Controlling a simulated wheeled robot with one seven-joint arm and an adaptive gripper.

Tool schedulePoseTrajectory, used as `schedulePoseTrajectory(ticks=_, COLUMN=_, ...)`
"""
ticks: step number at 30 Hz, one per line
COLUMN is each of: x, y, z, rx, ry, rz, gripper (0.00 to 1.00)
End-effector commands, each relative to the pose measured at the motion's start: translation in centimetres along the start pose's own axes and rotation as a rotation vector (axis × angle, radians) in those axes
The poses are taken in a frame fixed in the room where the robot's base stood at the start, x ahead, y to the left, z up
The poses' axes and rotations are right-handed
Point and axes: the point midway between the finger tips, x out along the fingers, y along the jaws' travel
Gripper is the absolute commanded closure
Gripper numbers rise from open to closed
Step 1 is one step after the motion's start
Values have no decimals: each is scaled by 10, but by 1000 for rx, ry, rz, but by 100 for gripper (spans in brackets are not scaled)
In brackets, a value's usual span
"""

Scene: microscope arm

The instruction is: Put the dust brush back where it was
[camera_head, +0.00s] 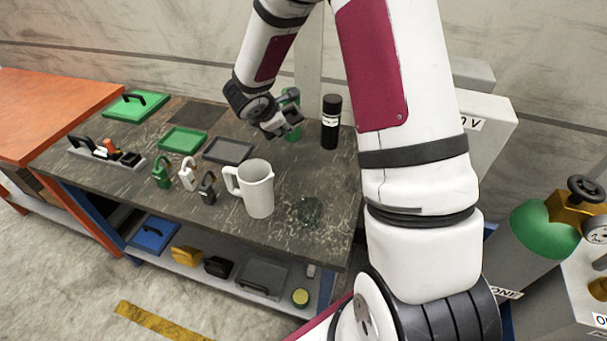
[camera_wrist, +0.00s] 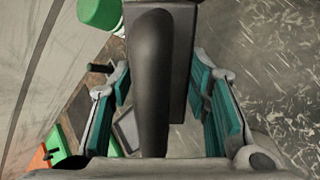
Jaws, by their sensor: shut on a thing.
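My gripper (camera_head: 283,128) hangs over the back right of the grey workbench (camera_head: 100,185), close to a green bottle (camera_head: 291,106). In the wrist view its teal finger pads are on either side of a dark grey thing with a long rounded handle (camera_wrist: 152,85), which I take to be the dust brush. In the head view the brush is hard to make out against the dark gripper.
A black bottle (camera_head: 331,122) stands right of my gripper. A white jug (camera_head: 257,190), several padlocks (camera_head: 187,175), a green tray (camera_head: 183,139), a dark tray (camera_head: 228,150) and a filled grey holder (camera_head: 90,152) occupy the bench. Clear fragments (camera_head: 302,212) lie near the front right.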

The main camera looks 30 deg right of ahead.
Motion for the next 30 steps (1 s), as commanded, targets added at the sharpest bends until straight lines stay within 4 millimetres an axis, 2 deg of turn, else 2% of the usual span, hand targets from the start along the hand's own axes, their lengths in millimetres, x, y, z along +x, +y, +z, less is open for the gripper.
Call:
schedulePoseTrajectory(ticks=1, x=8, y=-7, z=9, rx=46, ry=1, rz=-52, gripper=92)
schedulePoseTrajectory(ticks=6, x=27, y=-36, z=27, rx=193, ry=28, rz=-228, gripper=92)
schedulePoseTrajectory(ticks=13, x=43, y=-67, z=35, rx=423, ry=103, rz=-451, gripper=92)
schedulePoseTrajectory(ticks=21, x=47, y=-72, z=30, rx=648, ry=189, rz=-611, gripper=92)
schedulePoseTrajectory(ticks=26, x=48, y=-69, z=28, rx=704, ry=209, rz=-644, gripper=92)
schedulePoseTrajectory(ticks=30, x=59, y=-78, z=20, rx=713, ry=212, rz=-655, gripper=92)
